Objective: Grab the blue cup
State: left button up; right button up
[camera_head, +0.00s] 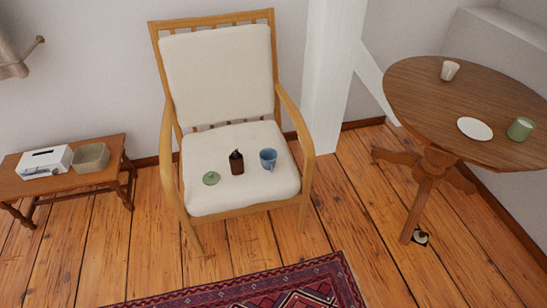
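A small blue cup (268,159) stands upright on the cream seat cushion (225,195) of a wooden armchair (167,150). It is right of a dark brown container (236,164) with something dark sticking up from its top. A flat green round thing (211,178) lies on the cushion further left. Neither of my grippers shows in the head view, and nothing touches the blue cup from above.
A round wooden table (425,105) at the right holds a white cup, a white plate (474,129) and a green cup (520,129). A low bench (75,179) at the left bears a tissue box (44,163) and a basket (90,158). A red patterned rug (295,285) lies in front.

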aim_at(268, 156)
jog(key=i+l+u, duration=0.1)
jog(key=u, duration=0.3)
jog(key=l+u, duration=0.4)
jog(key=i+l+u, duration=0.1)
jog(key=l+u, duration=0.15)
jog(key=u, duration=0.2)
